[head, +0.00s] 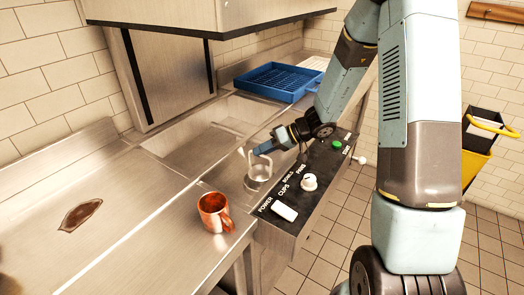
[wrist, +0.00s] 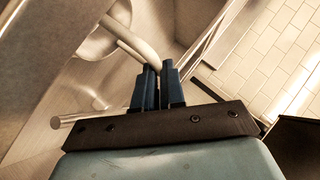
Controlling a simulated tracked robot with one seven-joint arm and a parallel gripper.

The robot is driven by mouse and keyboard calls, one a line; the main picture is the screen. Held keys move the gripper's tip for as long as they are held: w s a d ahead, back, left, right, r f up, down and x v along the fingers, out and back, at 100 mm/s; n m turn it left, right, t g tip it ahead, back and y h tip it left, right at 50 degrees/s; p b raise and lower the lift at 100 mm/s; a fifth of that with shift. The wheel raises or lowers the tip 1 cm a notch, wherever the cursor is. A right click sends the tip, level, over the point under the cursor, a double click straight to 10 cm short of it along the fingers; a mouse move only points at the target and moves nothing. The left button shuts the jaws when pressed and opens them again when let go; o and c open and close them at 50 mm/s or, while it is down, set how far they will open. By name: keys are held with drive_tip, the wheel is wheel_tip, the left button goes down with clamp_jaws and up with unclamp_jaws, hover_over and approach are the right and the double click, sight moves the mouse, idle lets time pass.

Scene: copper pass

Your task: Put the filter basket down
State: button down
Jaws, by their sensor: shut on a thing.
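The filter basket (head: 259,180) is a small shiny metal vessel in the head view, over the steel counter near its front edge, behind the control panel. My gripper (head: 258,151) comes in from the right at its top. In the wrist view my gripper (wrist: 159,72) is shut on the basket's pale, bent tube handle (wrist: 136,40). The basket's curved metal body (wrist: 95,43) shows left of the fingers. It looks roughly upright; I cannot tell whether its bottom touches the counter.
A copper mug (head: 213,212) stands on the counter to the left of the basket. A blue rack (head: 279,82) lies behind. The control panel (head: 308,181) runs along the front. A brown stain (head: 81,214) marks the left counter, otherwise clear. A steel hood (head: 165,70) stands behind.

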drive_tip(key=c, duration=1.2)
unclamp_jaws()
drive_tip(key=v, duration=1.2)
drive_tip(key=shift+r, duration=0.15)
drive_tip(key=s+d+r+m+t+h, duration=0.1)
drive_tip(key=s+d+r+m+h, duration=0.1)
drive_tip(key=s+r+h, duration=0.2)
drive_tip(key=s+d+r+m+t+h, duration=0.2)
drive_tip(key=s+d+r+h, duration=0.1)
drive_tip(key=s+r, duration=0.6)
drive_tip(key=s+d+r+m+t+h, duration=0.1)
drive_tip(key=s+d+r+m+h, duration=0.1)
drive_tip(key=s+r+h, duration=0.2)
drive_tip(key=shift+s+d+r+m+t+h, duration=0.15)
drive_tip(key=shift+s+r, duration=0.35)
drive_tip(key=shift+s, duration=0.95)
drive_tip(key=shift+s+d+r+m+t+h, duration=0.1)
drive_tip(key=shift+s+r, duration=0.4)
drive_tip(key=shift+s, duration=0.95)
drive_tip(key=shift+s+d+r+m+t+h, duration=0.15)
drive_tip(key=shift+s+r, duration=0.3)
drive_tip(key=shift+s, duration=1)
